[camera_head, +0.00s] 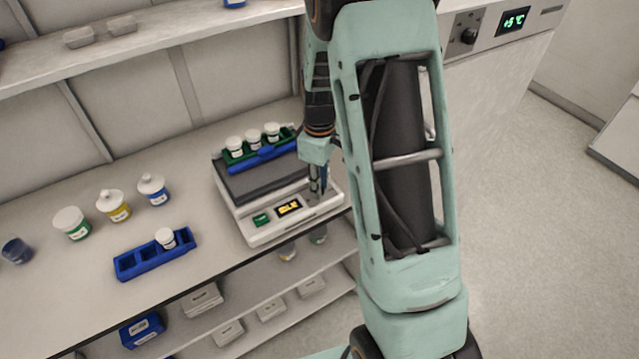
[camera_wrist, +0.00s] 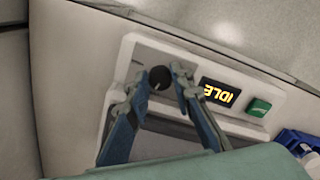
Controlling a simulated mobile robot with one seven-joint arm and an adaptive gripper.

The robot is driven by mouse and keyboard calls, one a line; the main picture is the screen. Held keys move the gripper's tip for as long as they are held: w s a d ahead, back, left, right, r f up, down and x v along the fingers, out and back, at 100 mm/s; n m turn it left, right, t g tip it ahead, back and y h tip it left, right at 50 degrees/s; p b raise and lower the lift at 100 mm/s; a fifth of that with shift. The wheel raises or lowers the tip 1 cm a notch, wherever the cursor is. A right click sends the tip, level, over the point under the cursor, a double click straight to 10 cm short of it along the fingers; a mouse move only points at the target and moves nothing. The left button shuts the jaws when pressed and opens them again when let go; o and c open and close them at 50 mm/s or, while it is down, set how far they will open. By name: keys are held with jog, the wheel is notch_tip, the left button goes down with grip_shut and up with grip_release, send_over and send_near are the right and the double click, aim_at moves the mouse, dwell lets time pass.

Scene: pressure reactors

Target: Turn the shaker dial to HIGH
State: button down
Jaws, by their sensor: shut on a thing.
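The shaker (camera_head: 236,217) is a white and dark grey unit on the bench. Its dial (camera_wrist: 160,79) is a small black round knob on the front panel, seen in the wrist view between my fingertips. My gripper (camera_wrist: 159,76) is shut on the dial, with one finger on each side. In the head view my gripper (camera_head: 318,190) points down at the right end of the panel and hides the dial. The display (camera_wrist: 219,92) reads IDLE in yellow, upside down in the wrist view. A green button (camera_wrist: 258,106) sits beside it. The dial's setting is too small to read.
A green rack (camera_head: 228,155) with several white-lidded jars sits on the shaker behind a blue bar (camera_head: 263,157). A blue rack (camera_head: 127,266) and several jars stand left on the bench. A cabinet with a +5 °C display (camera_head: 513,21) is at upper right.

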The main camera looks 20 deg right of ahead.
jog(key=m+b, duration=0.1)
jog(key=m, duration=0.4)
jog(key=shift+m, duration=0.4)
jog(key=m, duration=0.5)
jog(key=shift+a+b, duration=0.15)
jog(key=shift+b, duration=0.15)
jog(key=m, duration=0.6)
jog(key=shift+r+m, duration=0.1)
jog(key=shift+m, duration=0.3)
jog(key=c, duration=2)
grip_release()
jog(key=shift+o, duration=0.2)
notch_tip(320, 180, up, 12)
